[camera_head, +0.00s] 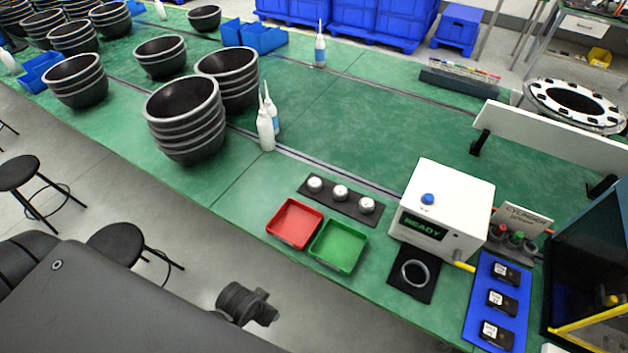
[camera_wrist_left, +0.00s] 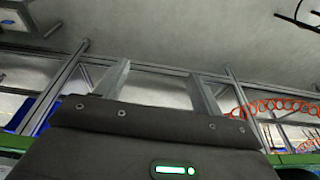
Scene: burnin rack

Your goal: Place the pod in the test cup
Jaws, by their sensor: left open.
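Three small round silver-white pods (camera_head: 341,191) sit in a row on a dark strip (camera_head: 330,201) on the green bench. A round cup with a pale metal rim (camera_head: 402,274), which looks like the test cup, is on a black plate in front of a white box; its middle looks dark and empty. My left gripper (camera_wrist_left: 158,76) shows in the left wrist view with its two fingers apart and nothing between them. It faces grey floor and metal frame legs, with no pod or cup in that view. My right gripper is not in view.
A red tray (camera_head: 295,224) and a green tray (camera_head: 339,246) lie in front of the strip. The white box (camera_head: 441,207) reads READY. A blue mat (camera_head: 482,293) holds three black modules. Stacked dark bowls (camera_head: 186,121) and bottles (camera_head: 265,129) stand left.

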